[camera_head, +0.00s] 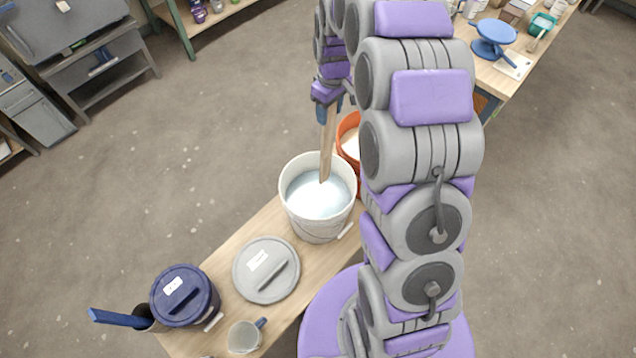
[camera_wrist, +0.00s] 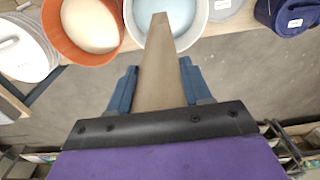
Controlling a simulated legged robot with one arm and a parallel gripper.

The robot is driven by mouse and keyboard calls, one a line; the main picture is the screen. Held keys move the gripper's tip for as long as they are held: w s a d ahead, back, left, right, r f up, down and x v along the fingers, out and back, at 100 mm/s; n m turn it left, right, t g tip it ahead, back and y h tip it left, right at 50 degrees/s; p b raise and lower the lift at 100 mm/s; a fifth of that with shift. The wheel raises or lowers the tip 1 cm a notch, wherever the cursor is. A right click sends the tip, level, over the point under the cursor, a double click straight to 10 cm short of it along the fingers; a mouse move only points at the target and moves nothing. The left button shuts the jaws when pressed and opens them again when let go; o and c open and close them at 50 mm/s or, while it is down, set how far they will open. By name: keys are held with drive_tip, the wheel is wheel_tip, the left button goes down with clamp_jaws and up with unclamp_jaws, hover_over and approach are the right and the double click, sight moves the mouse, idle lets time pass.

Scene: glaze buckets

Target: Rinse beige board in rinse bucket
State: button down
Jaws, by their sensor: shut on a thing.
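The beige board (camera_head: 328,150) is a long flat strip, held upright with its lower end inside the white bucket (camera_head: 318,230). The bucket holds pale bluish liquid (camera_head: 313,197), and the board's lower end appears to touch or dip into it. My gripper (camera_head: 328,112) is shut on the board's upper end above the bucket. In the wrist view the board (camera_wrist: 160,70) runs away from between my blue fingers (camera_wrist: 158,90) toward the bucket (camera_wrist: 198,30). How deep the tip sits is hard to tell.
An orange bucket (camera_head: 347,128) with cream liquid stands just behind, partly hidden by my arm. On the wooden bench (camera_head: 213,250) are a grey lid (camera_head: 266,270), a navy lidded bucket (camera_head: 184,294) and a mug (camera_head: 245,337). A table (camera_head: 490,78) with a blue turntable (camera_head: 493,36) stands at the upper right.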

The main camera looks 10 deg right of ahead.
drive_tip(key=shift+a+r+p, duration=0.2)
drive_tip(key=shift+r+p, duration=0.05)
drive_tip(key=shift+r, duration=0.85)
drive_tip(key=shift+a+r+p, duration=0.15)
drive_tip(key=shift+r+p, duration=0.1)
drive_tip(key=shift+r, duration=1.05)
drive_tip(key=shift+d+r, duration=0.1)
drive_tip(key=shift+d, duration=0.15)
